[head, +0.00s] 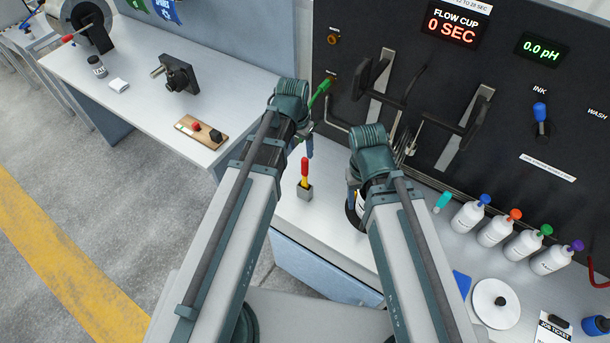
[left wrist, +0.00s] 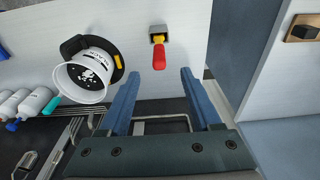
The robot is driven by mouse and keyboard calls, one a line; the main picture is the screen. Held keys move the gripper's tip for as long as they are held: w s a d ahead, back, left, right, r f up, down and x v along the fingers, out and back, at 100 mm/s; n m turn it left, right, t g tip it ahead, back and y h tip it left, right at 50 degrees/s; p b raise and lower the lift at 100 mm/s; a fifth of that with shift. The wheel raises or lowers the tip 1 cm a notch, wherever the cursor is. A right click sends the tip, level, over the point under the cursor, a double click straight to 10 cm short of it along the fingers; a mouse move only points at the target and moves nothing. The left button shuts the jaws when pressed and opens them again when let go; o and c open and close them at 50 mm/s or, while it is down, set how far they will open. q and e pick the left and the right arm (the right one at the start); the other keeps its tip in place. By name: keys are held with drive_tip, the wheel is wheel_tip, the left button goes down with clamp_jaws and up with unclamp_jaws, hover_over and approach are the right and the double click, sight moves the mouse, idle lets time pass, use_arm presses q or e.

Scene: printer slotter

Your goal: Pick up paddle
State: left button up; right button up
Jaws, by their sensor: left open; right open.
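The paddle (head: 304,170) has a red handle with a yellow part and stands upright in a small grey holder (head: 305,190) on the white counter. It also shows in the left wrist view, where the paddle (left wrist: 159,56) lies just beyond the gap between my left fingertips, apart from them. My left gripper (left wrist: 160,78) is open and empty. In the head view my left gripper (head: 308,148) is above and behind the paddle, mostly hidden by its wrist. My right gripper (head: 351,190) is open, mostly hidden by its arm, near a white cup (left wrist: 87,82).
White bottles with coloured caps (head: 497,228) line the counter at right. A dark machine panel (head: 500,90) with levers rises behind. A side table (head: 130,80) stands at left, with a wooden board (head: 201,133) on it. A gap of floor separates the two surfaces.

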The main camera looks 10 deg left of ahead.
sight(303, 160)
use_arm(q)
drive_tip(key=f+b, duration=0.5)
drive_tip(key=w+f+b, duration=0.1)
drive_tip(key=f+b, duration=0.2)
drive_tip(key=shift+d+f, duration=0.15)
drive_tip(key=shift+d, duration=0.1)
drive_tip(key=f+b, duration=0.3)
drive_tip(key=w+f+b, duration=0.1)
drive_tip(key=f+b, duration=0.1)
drive_tip(key=shift+d+f, duration=0.1)
drive_tip(key=shift+d, duration=0.2)
clamp_jaws()
